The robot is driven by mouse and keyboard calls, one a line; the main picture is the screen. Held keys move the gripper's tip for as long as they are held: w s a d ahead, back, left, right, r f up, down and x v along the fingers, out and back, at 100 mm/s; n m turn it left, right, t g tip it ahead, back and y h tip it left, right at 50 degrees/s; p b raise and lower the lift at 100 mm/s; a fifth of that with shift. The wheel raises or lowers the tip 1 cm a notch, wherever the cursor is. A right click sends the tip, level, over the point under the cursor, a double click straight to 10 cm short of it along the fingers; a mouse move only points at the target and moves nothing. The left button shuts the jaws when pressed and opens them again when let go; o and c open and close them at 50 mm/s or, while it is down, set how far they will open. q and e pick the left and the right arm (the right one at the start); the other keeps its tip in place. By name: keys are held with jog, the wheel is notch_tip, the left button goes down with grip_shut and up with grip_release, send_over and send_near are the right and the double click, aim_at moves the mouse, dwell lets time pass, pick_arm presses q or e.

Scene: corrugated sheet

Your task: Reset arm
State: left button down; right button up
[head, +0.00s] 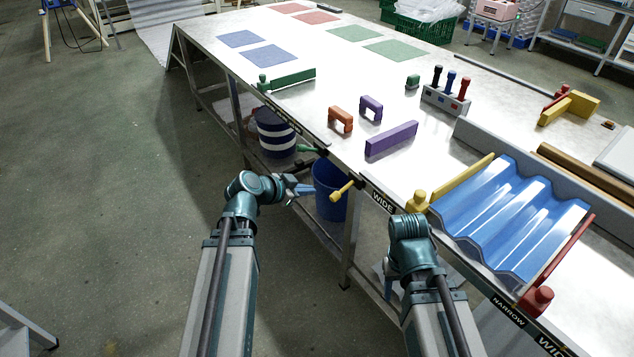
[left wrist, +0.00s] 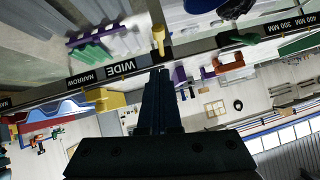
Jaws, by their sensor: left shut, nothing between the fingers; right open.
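My left gripper (head: 302,189) is beside the table's near edge, left of the yellow peg-like handle (head: 342,191), and apart from it. In the left wrist view its dark fingers (left wrist: 157,95) are shut together with nothing between them. My right arm is bent at the table's front edge below the WIDE label (head: 383,202). Its gripper (head: 391,287) is mostly hidden behind the wrist and holds nothing that I can see. The blue corrugated sheet (head: 508,215) lies on the table at the right, between a yellow bar (head: 463,181) and a red bar (head: 562,252).
The long white table (head: 240,68) carries purple (head: 391,138), orange (head: 341,119) and green (head: 290,79) blocks, plus a holder (head: 446,98) with coloured handles. A blue bin (head: 329,188) and a striped drum (head: 275,133) are under it.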

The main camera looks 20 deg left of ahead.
pick_arm(q)
jog(key=shift+s+a+r, duration=0.25)
jog(key=shift+s+a, duration=0.05)
jog(key=shift+s, duration=0.2)
jog(key=s+d+g+p, duration=0.6)
jog(key=d, duration=0.6)
jog(key=s+d+r+n+g+y+p, duration=0.2)
jog(key=s+d+n+g+y+p, duration=0.2)
jog(key=s, duration=0.6)
jog(key=d+y+p, duration=0.1)
jog(key=y, duration=0.1)
jog(key=shift+s+r+n+y+p, duration=0.2)
jog(key=shift+n+y+p, duration=0.1)
jog(key=shift+p, duration=0.1)
